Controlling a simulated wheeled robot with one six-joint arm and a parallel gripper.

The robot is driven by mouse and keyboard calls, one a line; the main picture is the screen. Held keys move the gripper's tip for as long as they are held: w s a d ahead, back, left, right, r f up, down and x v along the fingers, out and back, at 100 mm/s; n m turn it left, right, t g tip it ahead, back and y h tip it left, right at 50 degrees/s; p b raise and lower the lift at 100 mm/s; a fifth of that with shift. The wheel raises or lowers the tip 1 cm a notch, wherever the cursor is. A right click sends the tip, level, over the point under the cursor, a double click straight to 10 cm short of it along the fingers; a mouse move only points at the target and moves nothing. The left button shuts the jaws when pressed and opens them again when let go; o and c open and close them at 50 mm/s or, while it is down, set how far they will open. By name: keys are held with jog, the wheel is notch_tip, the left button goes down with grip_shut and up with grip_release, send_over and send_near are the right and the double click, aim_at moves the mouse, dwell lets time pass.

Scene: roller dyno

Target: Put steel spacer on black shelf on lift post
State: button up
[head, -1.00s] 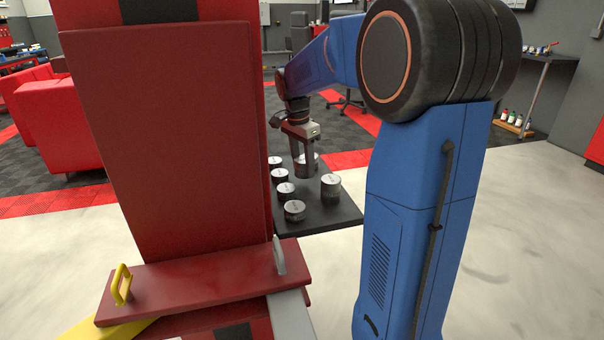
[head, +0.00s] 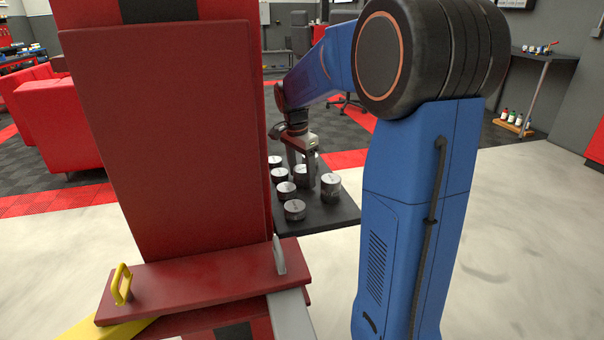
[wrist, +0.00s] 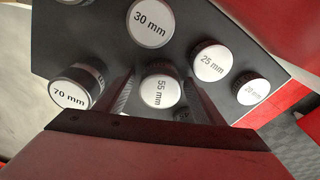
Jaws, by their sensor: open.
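Several round steel spacers stand upright on the black shelf (head: 342,216) beside the red lift post (head: 165,130). In the wrist view their white tops read 70 mm (wrist: 68,94), 30 mm (wrist: 150,19), 25 mm (wrist: 209,64), 20 mm (wrist: 252,89) and 55 mm (wrist: 160,91). My gripper (head: 303,168) is over the far part of the shelf, open. In the wrist view its fingers (wrist: 160,98) are on either side of the 55 mm spacer, with gaps showing. Another spacer behind it is partly hidden. The task line does not tell which spacer is meant.
The red post and its lower ledge with a yellow handle (head: 121,285) and a grey handle (head: 279,255) fill the near left. Red seats (head: 58,120) stand behind. The pale floor to the right is clear.

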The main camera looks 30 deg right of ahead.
aim_at(298, 170)
jog(key=shift+r, duration=0.1)
notch_tip(298, 170, up, 12)
jog(key=a, duration=0.1)
jog(key=shift+a, duration=0.2)
jog(key=shift+s, duration=0.2)
dwell(0.5)
